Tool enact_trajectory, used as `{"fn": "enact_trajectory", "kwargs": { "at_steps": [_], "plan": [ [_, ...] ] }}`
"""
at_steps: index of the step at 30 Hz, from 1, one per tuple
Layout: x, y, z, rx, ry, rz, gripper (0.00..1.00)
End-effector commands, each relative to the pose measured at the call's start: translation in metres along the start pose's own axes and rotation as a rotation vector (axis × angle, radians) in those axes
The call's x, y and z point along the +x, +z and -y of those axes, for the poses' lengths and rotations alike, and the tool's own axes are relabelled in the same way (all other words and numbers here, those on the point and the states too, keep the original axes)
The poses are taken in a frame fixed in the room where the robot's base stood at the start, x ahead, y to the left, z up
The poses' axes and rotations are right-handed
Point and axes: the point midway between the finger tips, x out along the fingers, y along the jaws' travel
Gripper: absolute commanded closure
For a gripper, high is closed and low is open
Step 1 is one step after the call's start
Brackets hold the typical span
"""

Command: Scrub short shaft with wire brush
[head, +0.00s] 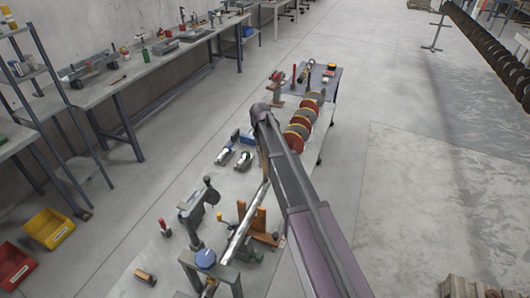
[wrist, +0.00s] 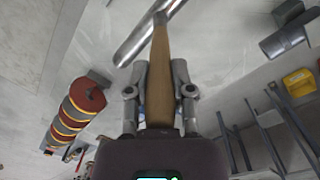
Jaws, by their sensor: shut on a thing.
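My gripper (wrist: 160,85) is shut on a long wooden handle, seemingly that of the wire brush (wrist: 160,48). The handle's far end meets or overlaps a shiny metal shaft (wrist: 142,38) in the wrist view; I cannot tell if they touch, and no bristles show clearly. In the head view the bright shaft (head: 243,224) lies slanted along the bench, between a blue-capped holder and the spot below my wrist. My arm hides my fingers and the shaft's far end there.
A row of red and grey discs (head: 298,131) lies beyond my wrist. Open floor (head: 420,190) is at right.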

Motion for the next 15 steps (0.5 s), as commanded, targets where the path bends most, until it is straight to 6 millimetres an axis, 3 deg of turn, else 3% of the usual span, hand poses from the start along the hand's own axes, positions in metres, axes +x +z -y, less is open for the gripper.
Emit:
{"fn": "enact_trajectory", "kwargs": {
  "at_steps": [15],
  "plan": [
    [0.002, 0.016, 0.016, 0.000, -0.001, 0.001, 1.00]
  ]
}}
